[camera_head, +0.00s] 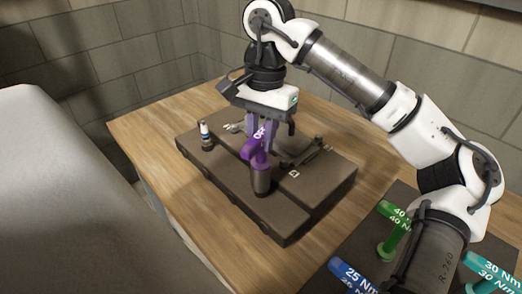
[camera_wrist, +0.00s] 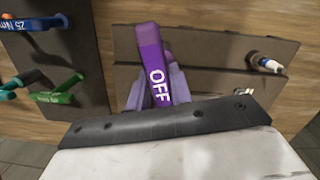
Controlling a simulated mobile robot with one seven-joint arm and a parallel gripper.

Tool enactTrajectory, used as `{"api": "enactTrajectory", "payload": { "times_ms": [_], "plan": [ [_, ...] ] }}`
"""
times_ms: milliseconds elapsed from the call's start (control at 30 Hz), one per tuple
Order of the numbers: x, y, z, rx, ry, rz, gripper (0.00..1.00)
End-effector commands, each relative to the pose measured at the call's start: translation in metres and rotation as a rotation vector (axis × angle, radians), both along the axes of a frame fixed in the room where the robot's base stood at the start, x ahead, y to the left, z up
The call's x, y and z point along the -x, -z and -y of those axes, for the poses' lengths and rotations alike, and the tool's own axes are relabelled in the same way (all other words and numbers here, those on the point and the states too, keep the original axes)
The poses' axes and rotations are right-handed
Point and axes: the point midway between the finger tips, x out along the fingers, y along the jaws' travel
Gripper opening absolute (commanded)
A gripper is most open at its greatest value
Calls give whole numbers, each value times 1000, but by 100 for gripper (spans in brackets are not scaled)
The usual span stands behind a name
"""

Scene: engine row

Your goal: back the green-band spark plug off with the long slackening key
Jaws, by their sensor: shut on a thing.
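The purple key marked OFF (camera_head: 252,151) is upright over the dark engine block (camera_head: 220,190). It also shows in the wrist view (camera_wrist: 150,50). My gripper (camera_head: 262,138) points down and is shut on the key's handle. The key's lower end meets a dark cylinder (camera_head: 262,182) near the block's front edge; I cannot tell whether it is seated on a plug. No green band shows; a green-band plug may be hidden under the key. A plug with a white top and blue band (camera_head: 205,132) stands at the block's left end; it also shows in the wrist view (camera_wrist: 268,64).
A dark mat (camera_head: 335,245) at the right holds a green 40 Nm key (camera_head: 390,235), a blue 25 Nm key (camera_head: 350,276) and a teal 30 Nm key (camera_head: 490,268). Low raised parts (camera_head: 300,150) lie on the block behind the key. Bare wood shows left of the block.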

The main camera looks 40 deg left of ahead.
Motion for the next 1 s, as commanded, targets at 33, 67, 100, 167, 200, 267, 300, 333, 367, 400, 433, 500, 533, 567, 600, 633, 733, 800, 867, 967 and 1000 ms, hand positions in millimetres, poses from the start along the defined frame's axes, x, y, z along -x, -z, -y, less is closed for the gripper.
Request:
{"api": "enactTrajectory", "payload": {
  "times_ms": [33, 67, 100, 167, 200, 267, 300, 333, 367, 400, 433, 500, 533, 567, 600, 633, 733, 800, 867, 967, 1000],
  "plan": [
    [0, -1, 0, -2, -21, 0, 0],
    [0, -1, 0, -2, -31, 0, 0],
    [0, -1, 0, -2, -37, -1, 0],
    [0, -1, 0, -2, -38, 0, 0],
    [0, -1, 0, -1, -37, 0, 0],
    [0, -1, 0, -2, -37, -1, 0],
    [0, -1, 0, -2, -36, -1, 0],
    [0, -1, 0, -3, -36, 0, 0],
    [0, -1, 0, -2, -36, -1, 0],
    [0, -1, 0, -2, -35, 0, 0],
    [0, -1, 0, -2, -35, 0, 0],
    [0, 0, 0, -1, -18, 1, 0],
    [0, 0, 0, -1, 0, 2, 0],
    [0, 0, 0, -1, 24, 2, 0],
    [0, 0, 0, -1, 69, 2, 0],
    [0, 1, 0, -1, 107, 2, 0],
    [-1, 1, 1, -2, 244, 2, 0],
    [-1, 1, 1, -2, 339, 3, 0],
    [0, 0, 1, -2, 421, 2, 0],
    [0, 0, 0, -3, 555, 3, 0],
    [0, 0, 1, -3, 609, 3, 0]
  ]
}}
